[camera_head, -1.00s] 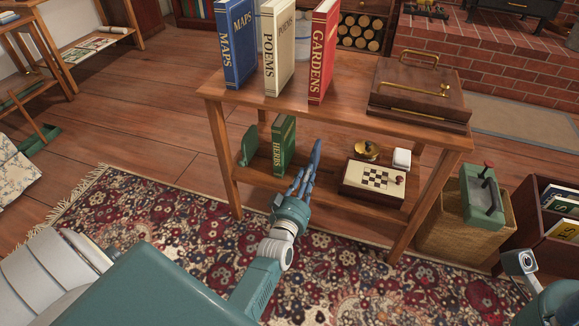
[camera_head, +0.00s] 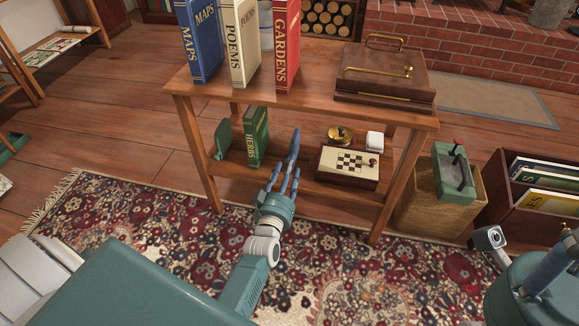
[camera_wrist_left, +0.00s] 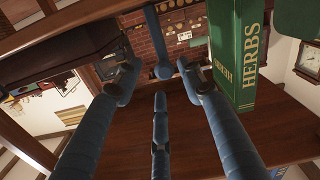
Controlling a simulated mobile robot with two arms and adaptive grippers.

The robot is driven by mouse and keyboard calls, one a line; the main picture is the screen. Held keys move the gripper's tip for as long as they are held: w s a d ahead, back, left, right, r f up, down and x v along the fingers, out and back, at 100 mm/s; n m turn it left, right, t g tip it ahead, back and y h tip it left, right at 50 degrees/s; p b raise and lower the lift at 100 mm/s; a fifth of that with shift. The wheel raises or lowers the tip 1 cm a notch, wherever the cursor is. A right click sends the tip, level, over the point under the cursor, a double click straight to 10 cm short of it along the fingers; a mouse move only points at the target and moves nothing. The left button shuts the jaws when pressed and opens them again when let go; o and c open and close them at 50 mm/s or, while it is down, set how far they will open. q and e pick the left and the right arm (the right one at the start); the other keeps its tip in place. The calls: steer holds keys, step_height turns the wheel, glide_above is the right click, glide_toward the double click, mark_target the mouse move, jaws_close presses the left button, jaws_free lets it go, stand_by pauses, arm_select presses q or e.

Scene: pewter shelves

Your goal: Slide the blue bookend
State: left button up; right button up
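The blue bookend (camera_head: 293,146) is a narrow upright blue plate on the lower shelf. It stands right of the green HERBS book (camera_head: 256,138), with a gap between them. In the left wrist view the bookend (camera_wrist_left: 157,35) shows nearly edge-on, beyond the fingers, and the HERBS book (camera_wrist_left: 238,60) stands to its right. My left gripper (camera_head: 282,180) is open in front of the bookend; in the left wrist view its blue fingers (camera_wrist_left: 160,82) are spread around an empty space. I cannot tell whether any finger touches the bookend. My right gripper (camera_head: 555,262) shows only partly at the right edge.
A green bookend (camera_head: 222,138) is left of HERBS. A checkered box (camera_head: 345,176), a brass object (camera_head: 340,135) and a white block (camera_head: 374,141) sit right on the lower shelf. The wooden top shelf (camera_head: 315,75) hangs above. Its front leg (camera_head: 396,185) stands at the right.

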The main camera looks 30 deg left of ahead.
arm_select(q)
steer(key=v, duration=0.6)
steer(key=shift+d, duration=0.15)
